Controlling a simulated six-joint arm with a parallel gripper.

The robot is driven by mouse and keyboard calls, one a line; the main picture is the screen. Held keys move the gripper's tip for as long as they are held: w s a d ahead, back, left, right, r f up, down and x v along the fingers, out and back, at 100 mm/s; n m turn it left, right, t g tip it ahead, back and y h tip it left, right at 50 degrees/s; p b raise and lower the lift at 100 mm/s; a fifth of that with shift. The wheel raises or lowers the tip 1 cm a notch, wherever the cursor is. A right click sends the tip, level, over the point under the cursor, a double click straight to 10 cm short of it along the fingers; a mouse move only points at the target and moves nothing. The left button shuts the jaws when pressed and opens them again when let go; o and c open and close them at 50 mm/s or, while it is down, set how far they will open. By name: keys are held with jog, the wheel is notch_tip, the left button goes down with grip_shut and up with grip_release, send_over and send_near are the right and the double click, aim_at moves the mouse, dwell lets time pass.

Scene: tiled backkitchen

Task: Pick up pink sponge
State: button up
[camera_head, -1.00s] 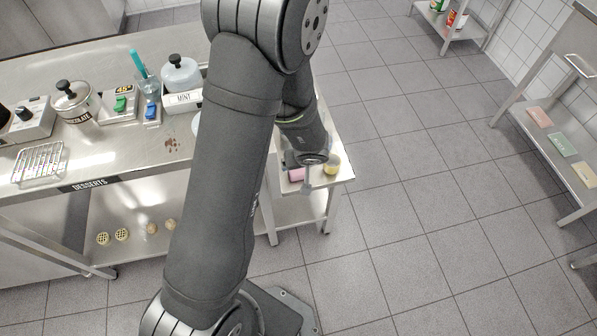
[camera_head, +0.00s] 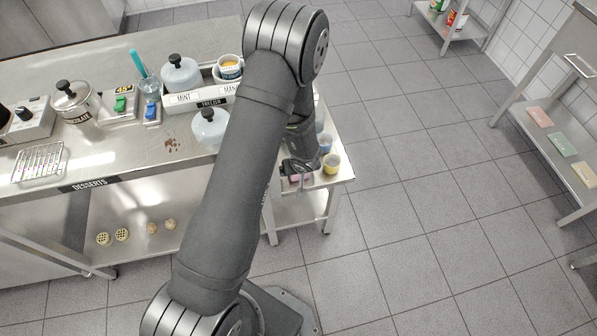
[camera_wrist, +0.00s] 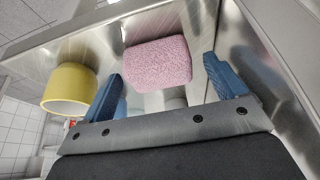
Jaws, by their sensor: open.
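The pink sponge (camera_wrist: 158,64) lies on a small steel side table (camera_wrist: 90,38), between and just beyond my gripper's two blue fingers in the wrist view. My gripper (camera_wrist: 163,80) is open, with a finger to each side of the sponge and no clear contact. In the head view my gripper (camera_head: 298,186) is low over the side table (camera_head: 343,172), and the sponge (camera_head: 300,178) is mostly hidden by it.
A yellow cup (camera_head: 331,164) stands close to my gripper; it also shows in the wrist view (camera_wrist: 68,88) beside the left finger. A blue cup (camera_head: 325,144) is behind it. The dessert counter (camera_head: 110,165) lies to the left. Open floor is to the right.

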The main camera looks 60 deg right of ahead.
jog(key=shift+w+d+f, duration=0.1)
jog(key=shift+w+f, duration=0.05)
jog(key=shift+f, duration=0.3)
jog(key=c, duration=1)
jog(key=shift+c, duration=0.2)
jog(key=shift+r, duration=0.15)
jog(key=shift+r, duration=0.5)
notch_tip(320, 180, up, 3)
jog(key=shift+f, duration=0.1)
jog(key=s+a+r, duration=0.3)
jog(key=s+r, duration=0.4)
jog(key=s, duration=0.4)
jog(key=shift+s, duration=0.15)
